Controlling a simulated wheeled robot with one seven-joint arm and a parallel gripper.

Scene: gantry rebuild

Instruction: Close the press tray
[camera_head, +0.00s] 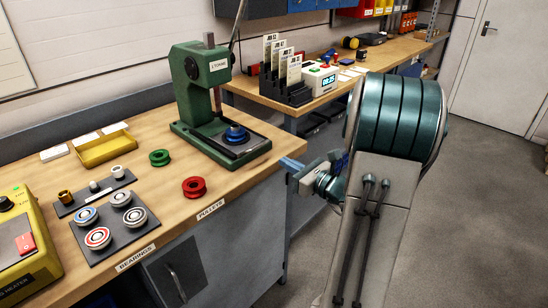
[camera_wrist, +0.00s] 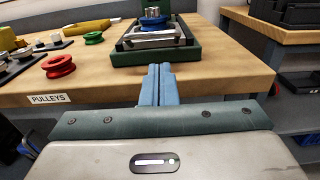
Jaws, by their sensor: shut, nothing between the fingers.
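The green press (camera_head: 203,85) stands on the workbench, with its base also at the top of the wrist view (camera_wrist: 155,55). The press tray (camera_head: 243,149) lies low on the base, its pale metal front bar facing me in the wrist view (camera_wrist: 153,42). A blue pulley (camera_head: 236,133) with a metal piece on top sits on it. I cannot tell exactly how far out the tray is. My gripper (camera_wrist: 158,68) has its blue fingers together and empty, pointing at the front of the press base. In the head view my gripper (camera_head: 290,163) is right of the base, by the bench edge, apart from the tray.
A red pulley (camera_head: 194,187) and a green pulley (camera_head: 159,158) lie left of the press. A bearing board (camera_head: 110,228) and a yellow tray (camera_head: 107,149) are farther left. Bench space just in front of the press is clear. A second bench (camera_head: 400,52) stands behind.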

